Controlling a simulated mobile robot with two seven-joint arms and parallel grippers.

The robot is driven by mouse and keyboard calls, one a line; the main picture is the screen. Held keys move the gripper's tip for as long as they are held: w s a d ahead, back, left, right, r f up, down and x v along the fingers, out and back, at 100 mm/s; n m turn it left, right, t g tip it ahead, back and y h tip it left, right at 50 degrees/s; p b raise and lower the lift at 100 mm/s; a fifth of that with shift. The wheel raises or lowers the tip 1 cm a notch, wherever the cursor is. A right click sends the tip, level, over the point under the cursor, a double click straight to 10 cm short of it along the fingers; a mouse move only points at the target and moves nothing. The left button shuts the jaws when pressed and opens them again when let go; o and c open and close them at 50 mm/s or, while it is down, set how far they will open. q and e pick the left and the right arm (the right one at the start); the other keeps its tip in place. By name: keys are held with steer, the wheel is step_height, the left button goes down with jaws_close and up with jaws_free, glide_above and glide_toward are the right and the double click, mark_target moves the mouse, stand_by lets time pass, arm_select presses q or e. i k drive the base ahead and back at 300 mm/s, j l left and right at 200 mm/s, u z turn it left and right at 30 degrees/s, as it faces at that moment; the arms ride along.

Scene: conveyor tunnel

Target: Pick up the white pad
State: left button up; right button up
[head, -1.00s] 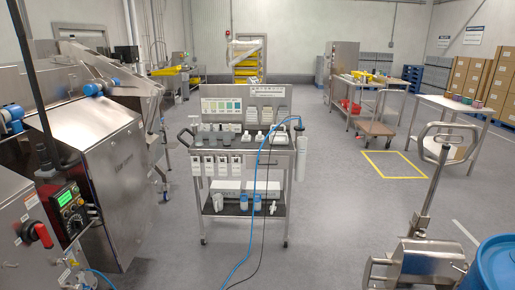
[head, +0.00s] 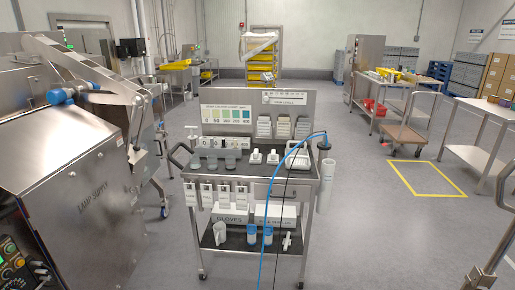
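A steel cart (head: 313,185) stands in the middle of the head view. I cannot tell for sure which thing on it is the white pad. Small white pieces (head: 254,157) sit on the dark top shelf, right of centre. Pale stacked pieces (head: 283,128) sit in holders on the back panel above them. White tags or packs (head: 224,194) hang along the cart's front edge. Neither of my grippers is in view.
A blue hose and a black cable hang down the cart's front right. A large steel machine (head: 75,195) is close at left. A hand truck (head: 405,138) and steel tables stand at right. Floor around the yellow square (head: 427,178) is clear.

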mark_target(256, 157)
steer(key=i+l, duration=0.3)
steer(key=i, duration=0.2)
steer(key=i+l+u, duration=0.1)
steer(key=i+l, duration=0.2)
steer(key=i, duration=0.25)
steer(key=i+l, duration=0.55)
steer(key=l, duration=0.25)
